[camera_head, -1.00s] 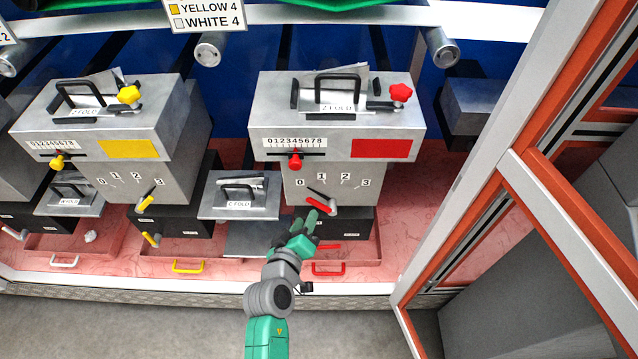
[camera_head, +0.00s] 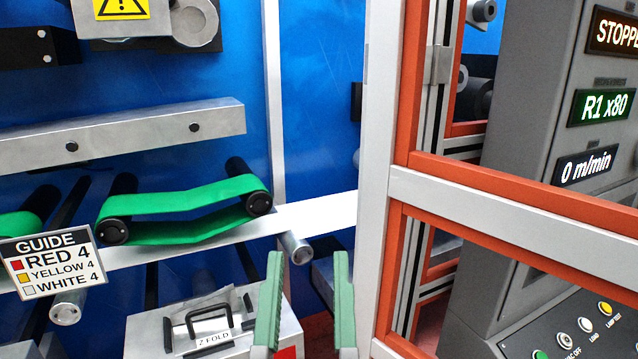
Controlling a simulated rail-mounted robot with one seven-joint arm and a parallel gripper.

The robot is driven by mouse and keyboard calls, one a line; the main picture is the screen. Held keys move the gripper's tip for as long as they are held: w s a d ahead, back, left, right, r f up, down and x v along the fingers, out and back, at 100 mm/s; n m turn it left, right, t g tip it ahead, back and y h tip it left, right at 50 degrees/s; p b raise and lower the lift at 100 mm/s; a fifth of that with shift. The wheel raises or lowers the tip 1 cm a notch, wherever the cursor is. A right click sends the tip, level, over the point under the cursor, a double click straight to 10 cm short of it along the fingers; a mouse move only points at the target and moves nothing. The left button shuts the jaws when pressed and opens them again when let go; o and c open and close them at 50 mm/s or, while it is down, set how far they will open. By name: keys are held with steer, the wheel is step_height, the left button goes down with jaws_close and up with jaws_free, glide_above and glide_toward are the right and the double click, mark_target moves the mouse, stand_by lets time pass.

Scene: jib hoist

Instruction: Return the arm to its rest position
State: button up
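My gripper (camera_head: 308,285) shows at the bottom centre, with two green fingers pointing up. The fingers stand apart with a clear gap between them and nothing held. The gripper appears in front of the right end of the grey Z FOLD box (camera_head: 145,335), whose black handle shows beside it on the left. The rest of my arm is below the frame.
An orange and white frame (camera_head: 382,190) stands close on the right. Behind it is a grey control cabinet (camera_head: 535,110) reading STOPPED, R1 x80 and 0 m/min. A green belt (camera_head: 185,200) on rollers and a guide sign (camera_head: 55,262) are at left.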

steer(key=s+r+p, duration=0.2)
steer(key=r+p, duration=1.7)
steer(key=r, duration=0.2)
steer(key=s+r+t+p, duration=0.1)
steer(key=s+r+p, duration=0.1)
steer(key=r+p, duration=1.6)
step_height(320, 180, up, 3)
steer(key=shift+d+r+y+p, duration=0.15)
steer(key=shift+d+y+p, duration=0.15)
steer(key=shift+y+p, duration=0.1)
steer(key=shift+s, duration=0.1)
